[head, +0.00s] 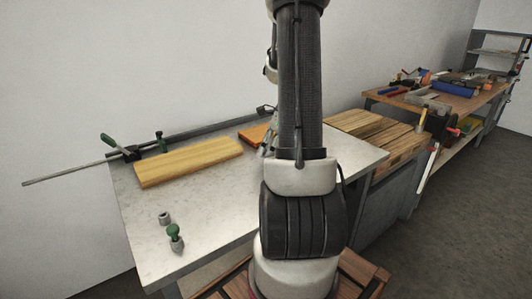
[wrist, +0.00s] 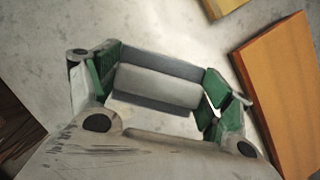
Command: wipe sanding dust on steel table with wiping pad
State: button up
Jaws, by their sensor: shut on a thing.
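The steel table (head: 215,205) is a pale grey, mottled top in the head view, and it fills the background of the wrist view (wrist: 175,25). My gripper (wrist: 163,85) has green-padded fingers shut on the wiping pad (wrist: 157,87), a grey block with darker long edges. The pad is over the table; I cannot tell whether it touches the surface. In the head view my gripper is mostly hidden behind my arm. Sanding dust is not clearly distinguishable from the pale mottling of the top.
A yellow board (head: 188,162) and a long bar clamp (head: 123,153) lie along the table's back. An orange board (wrist: 282,90) lies close right of my gripper. A wooden bench (head: 375,135) adjoins on the right. The front middle is clear.

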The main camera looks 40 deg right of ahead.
jog(key=shift+r, duration=0.95)
jog(key=shift+s, duration=0.15)
